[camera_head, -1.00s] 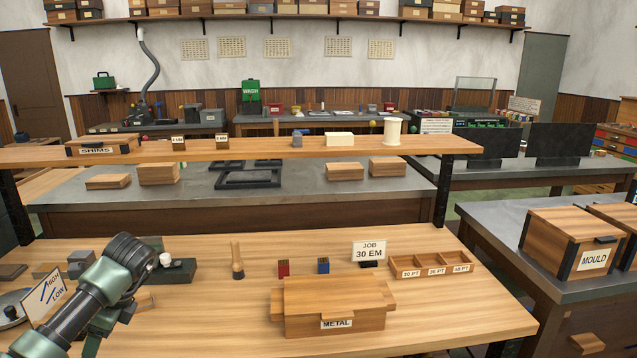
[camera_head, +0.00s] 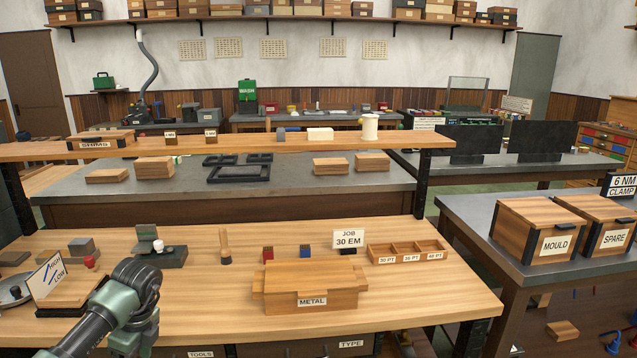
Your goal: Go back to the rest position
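My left arm comes in at the lower left, and a dark green and black joint of it shows over the front left of the wooden bench (camera_head: 400,290). The gripper at its end is not in view, so I cannot see whether it holds anything. My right arm and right gripper are not in view either. The wooden METAL box (camera_head: 310,280) stands closed at the front middle of the bench, clear of my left arm.
Behind the METAL box are a wooden-handled tool (camera_head: 225,248), a JOB 30 EM sign (camera_head: 348,239) and a divided point-size tray (camera_head: 407,251). A HIGH/LOW sign (camera_head: 47,277) stands left of my arm. MOULD (camera_head: 540,232) and SPARE (camera_head: 600,226) boxes stand on the right table.

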